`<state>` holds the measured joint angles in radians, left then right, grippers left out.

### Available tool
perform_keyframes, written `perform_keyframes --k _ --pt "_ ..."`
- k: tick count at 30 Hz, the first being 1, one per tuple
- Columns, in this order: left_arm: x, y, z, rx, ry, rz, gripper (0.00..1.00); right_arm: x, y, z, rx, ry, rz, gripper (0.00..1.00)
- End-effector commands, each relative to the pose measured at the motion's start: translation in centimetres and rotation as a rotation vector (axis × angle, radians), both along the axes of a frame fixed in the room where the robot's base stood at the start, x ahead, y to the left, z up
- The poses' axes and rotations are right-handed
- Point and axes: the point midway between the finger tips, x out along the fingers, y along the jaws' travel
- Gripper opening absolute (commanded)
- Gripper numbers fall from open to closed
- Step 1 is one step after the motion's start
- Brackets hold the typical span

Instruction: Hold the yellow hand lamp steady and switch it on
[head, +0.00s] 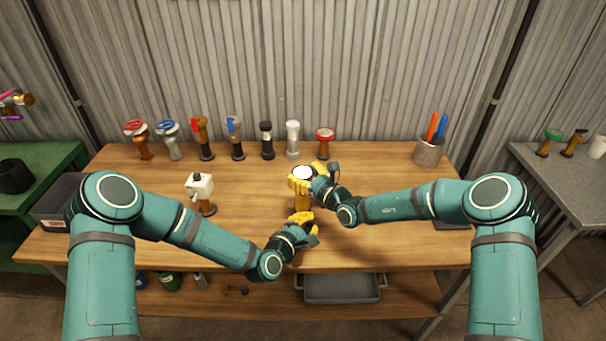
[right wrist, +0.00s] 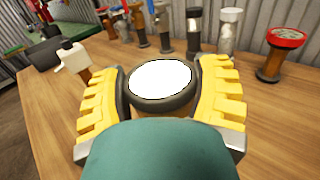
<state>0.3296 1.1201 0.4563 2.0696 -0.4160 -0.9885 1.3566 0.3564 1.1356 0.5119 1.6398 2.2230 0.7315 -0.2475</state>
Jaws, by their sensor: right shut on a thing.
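The yellow hand lamp (head: 303,199) stands upright on the wooden bench, near its middle. Its round white face with a black rim points up and also shows in the right wrist view (right wrist: 160,79). The face looks plain bright white; I cannot tell whether it is lit. My right gripper (head: 306,178) is shut on the lamp's head, with one yellow-padded finger on either side of the rim. My left gripper (head: 301,219) is low, on the near side of the lamp's lower body. Its fingers are bunched and small, and their contact with the lamp is unclear. No switch is visible.
A row of several handles and valves, including a red-topped one (head: 324,139), stands along the bench's back. A white-headed tool (head: 201,191) stands left of the lamp. A pen cup (head: 429,151) is at back right.

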Motion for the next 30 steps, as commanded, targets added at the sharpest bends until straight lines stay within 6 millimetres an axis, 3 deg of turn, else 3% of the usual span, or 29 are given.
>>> perform_keyframes --k 12,13,15,24,30 --pt "-0.3 0.0 0.0 0.000 -0.001 0.000 0.00 -0.1 0.0 -0.2 -0.002 0.004 0.001 0.22" --pt "-0.3 0.0 0.0 0.000 -0.001 0.000 0.00 -0.1 0.0 -0.2 -0.002 0.004 0.001 0.79" --pt "-0.3 0.0 0.0 0.000 -0.001 0.000 0.00 -0.1 0.0 -0.2 -0.002 0.004 0.000 1.00" --pt "-0.3 0.0 0.0 0.000 -0.001 0.000 0.00 -0.1 -0.1 -0.1 -0.001 0.001 0.000 1.00" --pt "-0.3 0.0 0.0 0.000 -0.001 0.000 0.00 -1.7 -1.6 0.0 -0.001 0.002 -0.001 1.00"
